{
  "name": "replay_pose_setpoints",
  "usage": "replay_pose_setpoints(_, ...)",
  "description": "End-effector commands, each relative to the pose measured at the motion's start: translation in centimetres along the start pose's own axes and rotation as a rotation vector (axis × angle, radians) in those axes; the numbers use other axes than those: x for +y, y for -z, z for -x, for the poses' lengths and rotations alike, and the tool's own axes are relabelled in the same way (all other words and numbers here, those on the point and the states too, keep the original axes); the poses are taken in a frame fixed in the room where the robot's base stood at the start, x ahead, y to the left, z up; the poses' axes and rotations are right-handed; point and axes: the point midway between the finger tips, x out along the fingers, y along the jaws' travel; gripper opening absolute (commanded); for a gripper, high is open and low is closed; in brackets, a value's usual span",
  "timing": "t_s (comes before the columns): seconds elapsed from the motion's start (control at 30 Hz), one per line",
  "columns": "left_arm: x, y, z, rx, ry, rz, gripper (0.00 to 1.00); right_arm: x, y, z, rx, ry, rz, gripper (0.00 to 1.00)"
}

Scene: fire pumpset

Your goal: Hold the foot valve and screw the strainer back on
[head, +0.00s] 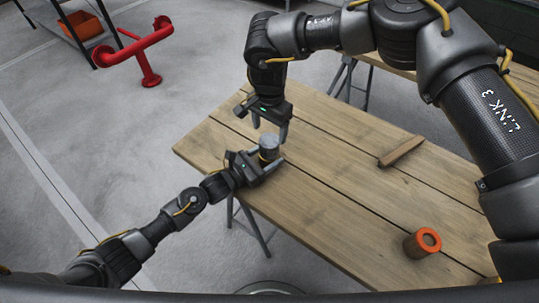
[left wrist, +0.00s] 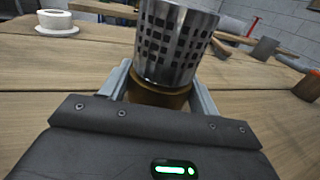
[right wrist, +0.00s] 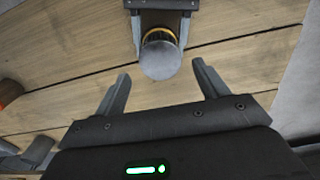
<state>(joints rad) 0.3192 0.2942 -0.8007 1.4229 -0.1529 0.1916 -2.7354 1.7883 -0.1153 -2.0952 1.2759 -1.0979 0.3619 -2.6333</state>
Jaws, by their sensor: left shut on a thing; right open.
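The strainer (head: 269,142) is a silver perforated cylinder standing upright on the brass foot valve (left wrist: 158,95). The strainer fills the top middle of the left wrist view (left wrist: 178,40). I cannot tell whether its thread is engaged. My left gripper (head: 269,162) is shut on the foot valve, one finger on each side, above the table's left part. My right gripper (head: 270,127) is open, pointing down from above at the strainer. In the right wrist view the strainer's round grey top (right wrist: 159,62) lies between the open fingertips, apart from both.
The wooden table (head: 330,215) is mostly clear. A wooden-handled tool (head: 401,151) lies towards its far right side, and an orange-ended cylinder (head: 422,242) is at the near right. A red pipe stand (head: 150,50) is on the floor beyond.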

Motion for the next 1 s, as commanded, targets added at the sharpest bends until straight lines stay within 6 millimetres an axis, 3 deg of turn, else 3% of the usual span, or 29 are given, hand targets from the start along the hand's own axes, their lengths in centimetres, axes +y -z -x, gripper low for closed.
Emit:
replay_pose_setpoints(0.47,0.0,-0.1,-0.1,-0.003,0.0,-0.001,0.0,0.0,0.0,-0.2,0.0,0.0,0.031,0.73)
replay_pose_setpoints(1.0,0.0,-0.2,-0.1,-0.004,0.0,-0.001,0.0,0.0,0.0,-7.0,-0.001,-0.001,0.029,0.73)
